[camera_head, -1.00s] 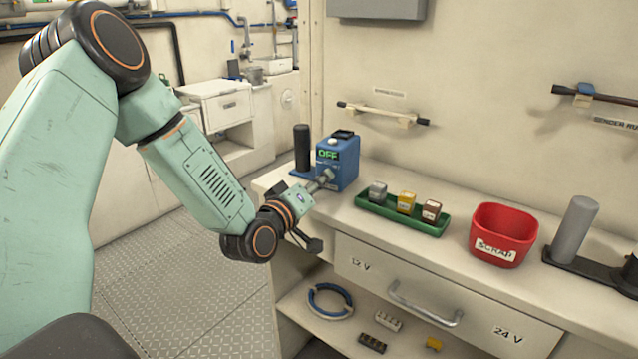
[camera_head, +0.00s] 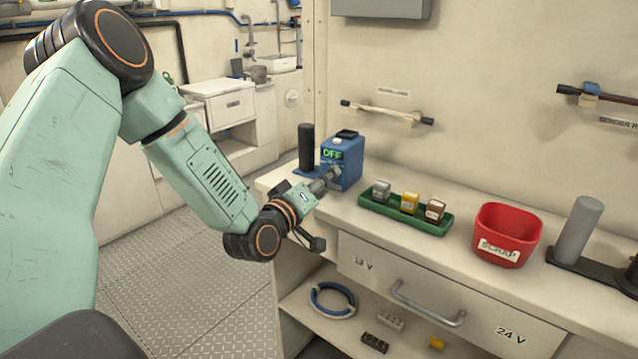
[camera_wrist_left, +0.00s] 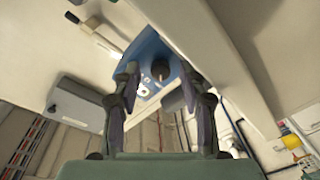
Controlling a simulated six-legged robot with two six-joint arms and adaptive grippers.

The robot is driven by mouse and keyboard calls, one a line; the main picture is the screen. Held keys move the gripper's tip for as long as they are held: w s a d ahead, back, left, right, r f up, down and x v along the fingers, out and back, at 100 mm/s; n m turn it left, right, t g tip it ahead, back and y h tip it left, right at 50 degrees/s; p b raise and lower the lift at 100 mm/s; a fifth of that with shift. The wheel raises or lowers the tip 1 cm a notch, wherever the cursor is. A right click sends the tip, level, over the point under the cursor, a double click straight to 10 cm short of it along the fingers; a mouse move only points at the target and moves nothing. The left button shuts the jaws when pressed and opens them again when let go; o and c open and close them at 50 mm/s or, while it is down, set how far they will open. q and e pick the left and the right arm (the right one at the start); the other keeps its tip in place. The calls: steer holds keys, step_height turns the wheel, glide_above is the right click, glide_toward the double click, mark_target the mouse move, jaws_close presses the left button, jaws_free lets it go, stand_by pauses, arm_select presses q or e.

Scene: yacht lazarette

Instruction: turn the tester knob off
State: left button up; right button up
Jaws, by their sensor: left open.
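The blue tester (camera_head: 347,163) stands at the left end of the worktop. Its green display (camera_head: 333,154) reads OFF in the head view. My left gripper (camera_head: 328,178) is at the tester's front face, pointing at it from the left. In the left wrist view the dark round knob (camera_wrist_left: 159,69), with a pale pointer mark, shows against the blue tester face. The open left fingers (camera_wrist_left: 159,84) stand one on each side of the knob, with a gap to it on both sides. In the head view the gripper hides part of the tester's lower front. My right gripper is not in view.
A green tray (camera_head: 405,217) with three small blocks lies right of the tester. A red scrap bin (camera_head: 506,234) stands further right. A dark cylinder (camera_head: 306,147) stands just behind and left of the tester. A drawer handle (camera_head: 428,306) sticks out below the worktop.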

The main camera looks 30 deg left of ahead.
arm_select(q)
steer(key=s, duration=0.7)
steer(key=shift+s+d, duration=0.2)
steer(key=shift+d, duration=0.05)
stand_by(0.7)
steer(key=s+d+f+m+g+h, duration=0.1)
steer(key=s+d+f+m+g, duration=0.1)
steer(key=s+d+f+g, duration=0.5)
steer(key=s+d+f+m+g+h, duration=0.2)
steer(key=s+f+g, duration=0.1)
steer(key=f, duration=0.9)
steer(key=s+d+f+m+g, duration=0.1)
steer(key=s+f+g, duration=0.1)
steer(key=s+f, duration=0.2)
steer(key=s+d+f+m+g+y, duration=0.1)
steer(key=s+f+m+g, duration=0.1)
steer(key=s, duration=0.9)
steer(key=s+d+f+m+g+y, duration=0.1)
steer(key=s+d+f+m+g, duration=0.1)
steer(key=s+f+g, duration=0.2)
steer(key=s+f, duration=0.2)
steer(key=s, duration=0.1)
steer(key=shift+s, duration=0.2)
steer(key=shift+f, duration=0.1)
